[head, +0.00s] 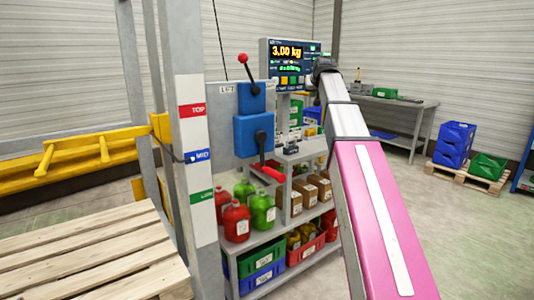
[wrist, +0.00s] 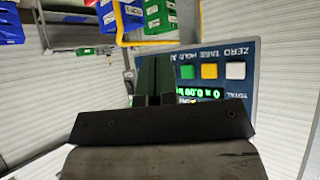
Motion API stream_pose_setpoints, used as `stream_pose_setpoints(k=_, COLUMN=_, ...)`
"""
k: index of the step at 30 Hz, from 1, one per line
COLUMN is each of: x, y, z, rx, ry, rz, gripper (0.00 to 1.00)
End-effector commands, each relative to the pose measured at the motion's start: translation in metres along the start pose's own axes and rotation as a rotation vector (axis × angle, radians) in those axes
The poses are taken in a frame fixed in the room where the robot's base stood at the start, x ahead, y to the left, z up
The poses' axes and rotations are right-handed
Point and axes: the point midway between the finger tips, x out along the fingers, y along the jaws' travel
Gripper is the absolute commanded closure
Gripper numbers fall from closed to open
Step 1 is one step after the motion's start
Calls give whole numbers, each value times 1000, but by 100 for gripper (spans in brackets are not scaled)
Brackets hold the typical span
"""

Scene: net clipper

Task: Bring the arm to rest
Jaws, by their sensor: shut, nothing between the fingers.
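My gripper (wrist: 154,62) shows in the wrist view as two dark fingers side by side, shut with nothing held between them. They point at the scale display panel (wrist: 222,75), whose green, yellow and white buttons and lit digits appear upside down just right of the fingers. I cannot tell whether the fingers touch the panel. In the head view my arm, pink and white, reaches up from the bottom right, and its dark wrist end (head: 325,68) is beside the display (head: 283,55) reading 3.00 kg. The fingertips are hidden there.
A shelf unit (head: 265,240) with red and green jugs, boxes and crates stands left of my arm. A post with coloured labels (head: 198,150), a blue lever box (head: 254,130) and a wooden pallet (head: 85,255) are further left.

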Motion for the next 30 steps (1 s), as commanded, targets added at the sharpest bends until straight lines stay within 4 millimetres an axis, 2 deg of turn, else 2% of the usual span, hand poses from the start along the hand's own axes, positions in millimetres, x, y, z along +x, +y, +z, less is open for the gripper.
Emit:
stream_pose_setpoints(k=8, x=28, y=-2, z=48, rx=8, ry=-61, rz=0, gripper=100)
stream_pose_setpoints(k=11, x=40, y=-3, z=72, rx=12, ry=-92, rz=-1, gripper=100)
stream_pose_setpoints(k=14, x=55, y=-5, z=104, rx=17, ry=-132, rz=-1, gripper=100)
stream_pose_setpoints(k=21, x=97, y=-10, z=213, rx=36, ry=-269, rz=0, gripper=100)
stream_pose_setpoints(k=30, x=126, y=-19, z=352, rx=55, ry=-447, rz=5, gripper=100)
